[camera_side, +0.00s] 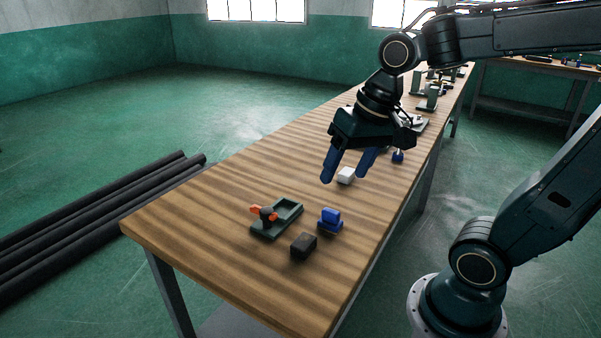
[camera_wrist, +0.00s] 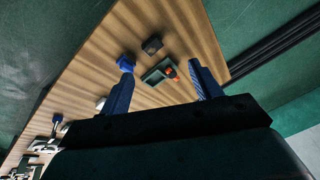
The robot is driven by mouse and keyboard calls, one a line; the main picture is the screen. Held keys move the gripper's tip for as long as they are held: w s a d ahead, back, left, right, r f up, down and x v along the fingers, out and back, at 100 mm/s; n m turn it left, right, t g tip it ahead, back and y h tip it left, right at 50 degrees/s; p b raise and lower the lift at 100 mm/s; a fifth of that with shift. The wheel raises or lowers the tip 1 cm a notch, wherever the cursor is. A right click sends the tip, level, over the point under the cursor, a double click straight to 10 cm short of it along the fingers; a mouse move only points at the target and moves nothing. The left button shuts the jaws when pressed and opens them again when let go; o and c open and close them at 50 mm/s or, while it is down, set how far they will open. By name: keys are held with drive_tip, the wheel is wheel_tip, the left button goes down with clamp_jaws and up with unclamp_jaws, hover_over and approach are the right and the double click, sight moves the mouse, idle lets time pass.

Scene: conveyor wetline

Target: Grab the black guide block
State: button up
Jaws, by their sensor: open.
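The black guide block (camera_side: 303,246) lies on the wooden table near its front right edge in the side view. It also shows in the wrist view as a dark block (camera_wrist: 152,45), beyond the fingertips. My gripper (camera_side: 346,179) is open and empty, with two blue fingers pointing down. It hangs above the table, behind the block and apart from it. In the wrist view the fingers of my gripper (camera_wrist: 162,76) are spread wide. Nothing hides the block in the side view.
A green fixture with an orange part (camera_side: 287,212) stands left of the block, and a blue piece (camera_side: 330,218) sits just behind it. A white block (camera_side: 346,175) lies near my fingers. More items stand at the table's far end. The table's front left is clear.

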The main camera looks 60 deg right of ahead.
drive_tip(key=w+d+f+m+g+y, duration=0.3)
drive_tip(key=w+d+f+m+y, duration=0.1)
drive_tip(key=w+d+f+m, duration=0.5)
wheel_tip(320, 180, down, 2)
drive_tip(key=w+m, duration=0.1)
drive_tip(key=m, duration=0.2)
drive_tip(key=shift+w+d+f+m+g, duration=0.15)
drive_tip(key=shift+w+d+m+g, duration=0.15)
drive_tip(key=shift+w+d+m, duration=0.1)
drive_tip(key=shift+a+f, duration=0.1)
hover_over(304, 241)
drive_tip(key=d, duration=0.3)
drive_tip(key=shift+a+f, duration=0.1)
drive_tip(key=shift+f, duration=3.75)
drive_tip(key=shift+x, duration=2.6)
drive_tip(key=shift+a, duration=0.1)
